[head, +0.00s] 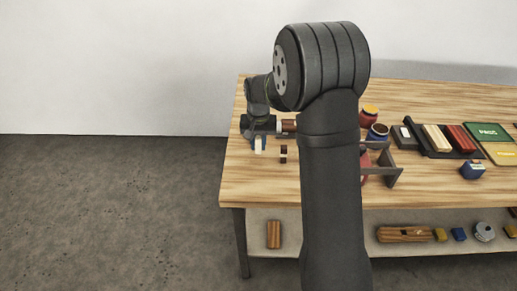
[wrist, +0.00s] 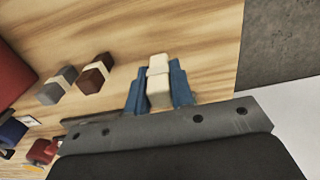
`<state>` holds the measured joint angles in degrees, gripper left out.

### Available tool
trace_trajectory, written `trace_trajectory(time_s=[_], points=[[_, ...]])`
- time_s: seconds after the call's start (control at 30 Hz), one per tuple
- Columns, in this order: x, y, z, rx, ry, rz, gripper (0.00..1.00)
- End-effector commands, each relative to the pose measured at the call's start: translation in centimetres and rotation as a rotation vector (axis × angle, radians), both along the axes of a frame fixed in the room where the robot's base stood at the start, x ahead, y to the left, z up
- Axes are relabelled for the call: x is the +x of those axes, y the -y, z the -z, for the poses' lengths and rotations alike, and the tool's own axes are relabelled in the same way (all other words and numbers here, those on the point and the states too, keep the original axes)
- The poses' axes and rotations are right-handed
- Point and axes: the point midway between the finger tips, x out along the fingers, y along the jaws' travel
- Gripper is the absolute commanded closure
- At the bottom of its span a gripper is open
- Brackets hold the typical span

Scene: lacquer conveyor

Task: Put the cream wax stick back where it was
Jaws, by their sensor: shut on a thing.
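My gripper (head: 259,142) is over the left end of the wooden table. In the wrist view its blue fingers (wrist: 157,92) are shut on the cream wax stick (wrist: 158,66), one finger on each side. The cream wax stick (head: 259,150) also shows below the fingers in the head view. I cannot tell whether it touches the table. To its left in the wrist view are a dark brown stick (wrist: 90,80) with a pale band and a grey stick (wrist: 50,94) with a pale band. The brown stick (head: 283,159) also shows in the head view, just right of my gripper.
Jars with an orange-yellow top (head: 370,109) and a blue body (head: 377,135) stand right of my arm, near a grey bracket (head: 385,165). The table's left edge is close to my gripper.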

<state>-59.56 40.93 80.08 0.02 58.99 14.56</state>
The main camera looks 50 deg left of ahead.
Motion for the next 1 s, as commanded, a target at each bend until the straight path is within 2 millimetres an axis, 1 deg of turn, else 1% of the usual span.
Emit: trace_trajectory(time_s=[0.03, 0.1, 0.17, 0.53, 0.57, 0.6, 0.67, 0.93, 1.0], points=[[0.0, 0.1, 1.0, -0.004, -0.003, 0.0, 1.0], [0.0, 0.1, 2.0, -0.004, -0.002, 0.0, 1.0], [0.0, 0.1, 2.7, -0.004, -0.002, 0.0, 1.0], [0.0, 0.1, 3.1, -0.001, -0.001, 0.0, 1.0], [0.0, 0.1, 3.1, -0.001, -0.001, 0.0, 0.77], [0.0, 0.1, 3.1, -0.001, -0.001, 0.0, 0.69], [0.0, 0.1, 3.1, -0.001, -0.001, 0.0, 0.57], [0.0, 0.1, 3.1, -0.001, -0.001, 0.0, 0.57], [0.0, 0.1, 2.8, 0.0, 0.0, 0.0, 0.57]])
